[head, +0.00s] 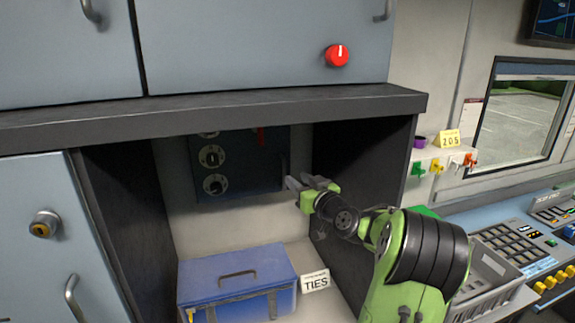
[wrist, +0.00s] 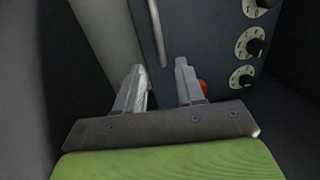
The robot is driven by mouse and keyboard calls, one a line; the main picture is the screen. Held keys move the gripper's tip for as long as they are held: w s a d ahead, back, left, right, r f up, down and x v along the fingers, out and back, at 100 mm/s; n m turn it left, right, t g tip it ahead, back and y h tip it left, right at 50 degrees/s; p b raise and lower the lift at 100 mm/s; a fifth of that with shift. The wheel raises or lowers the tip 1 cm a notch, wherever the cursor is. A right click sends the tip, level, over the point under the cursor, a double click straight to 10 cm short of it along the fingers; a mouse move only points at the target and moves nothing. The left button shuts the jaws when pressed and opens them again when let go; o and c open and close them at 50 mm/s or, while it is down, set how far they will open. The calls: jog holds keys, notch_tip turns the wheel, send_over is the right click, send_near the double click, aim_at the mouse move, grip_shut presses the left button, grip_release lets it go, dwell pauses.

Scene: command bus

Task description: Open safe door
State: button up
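The safe door (head: 240,172) is a dark blue panel set in the back of the recess, with several round dials down its left part in the head view. It looks shut. Its vertical bar handle (wrist: 158,32) shows in the wrist view, beyond my fingertips. My gripper (head: 295,183) is at the right side of the safe in the head view. In the wrist view my gripper (wrist: 160,78) is open, with an empty gap between the fingers, and the handle's lower end is just ahead of that gap. A small red part (wrist: 203,87) shows behind the right finger.
A blue toolbox (head: 237,280) and a TIES sign (head: 315,281) stand on the recess floor below. The dark right wall (head: 365,165) of the recess is close beside my arm. A shelf edge (head: 215,113) overhangs the safe.

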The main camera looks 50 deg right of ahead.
aim_at(285, 170)
jog(key=p+x, duration=0.2)
jog(key=x, duration=0.5)
jog(key=shift+a, duration=0.1)
jog(key=shift+c, duration=0.5)
grip_shut()
